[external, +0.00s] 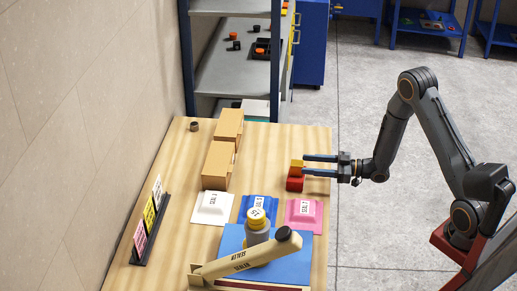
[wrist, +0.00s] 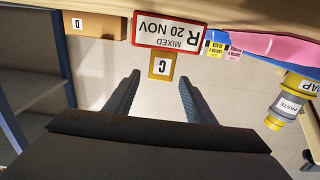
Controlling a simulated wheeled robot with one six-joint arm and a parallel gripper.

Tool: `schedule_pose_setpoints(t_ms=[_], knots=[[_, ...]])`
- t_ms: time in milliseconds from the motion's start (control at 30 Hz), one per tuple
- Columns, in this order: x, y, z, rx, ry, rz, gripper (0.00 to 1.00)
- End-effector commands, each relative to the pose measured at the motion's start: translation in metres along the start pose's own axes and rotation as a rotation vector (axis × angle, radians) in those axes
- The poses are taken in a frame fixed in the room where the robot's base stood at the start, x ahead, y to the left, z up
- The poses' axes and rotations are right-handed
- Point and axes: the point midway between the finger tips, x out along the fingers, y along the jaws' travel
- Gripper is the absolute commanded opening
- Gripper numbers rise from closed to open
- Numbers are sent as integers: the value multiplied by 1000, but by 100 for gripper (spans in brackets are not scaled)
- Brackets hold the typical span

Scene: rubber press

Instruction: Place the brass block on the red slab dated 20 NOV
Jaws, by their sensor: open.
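The brass block (external: 297,163) sits on top of the red slab (external: 295,184) near the right side of the wooden table. In the wrist view, which is upside down, the brass block (wrist: 162,65) shows a letter label and meets the red slab (wrist: 170,33), whose label reads MIXED R 20 NOV. My gripper (external: 305,164) is open, its fingers pointing left toward the block. In the wrist view, the open fingers of my gripper (wrist: 160,79) lie apart, with the block seen beyond and between their tips. I see no finger closed on it.
White (external: 212,207), blue (external: 258,209) and pink (external: 304,215) pads lie in front. A sealer press (external: 245,261) with stacked round tins (external: 257,222) stands nearer. Cardboard boxes (external: 217,165) and a label rack (external: 150,229) are left. Shelving (external: 233,75) stands behind.

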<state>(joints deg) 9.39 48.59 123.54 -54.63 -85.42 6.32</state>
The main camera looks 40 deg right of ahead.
Motion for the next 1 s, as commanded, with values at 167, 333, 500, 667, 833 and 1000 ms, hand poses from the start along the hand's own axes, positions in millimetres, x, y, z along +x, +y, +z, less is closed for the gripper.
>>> schedule_pose_setpoints(t_ms=[167, 333, 500, 667, 833, 1000], knots=[[-37, 2, 2, 1, 0, 5, 50], [-60, 1, 1, 1, 0, 2, 50], [-68, 2, 1, -5, -17, 10, 50], [-63, 17, 10, -41, -170, 96, 50], [-78, 42, 26, -52, -460, 278, 50], [-121, 45, 36, 22, -739, 452, 50]])
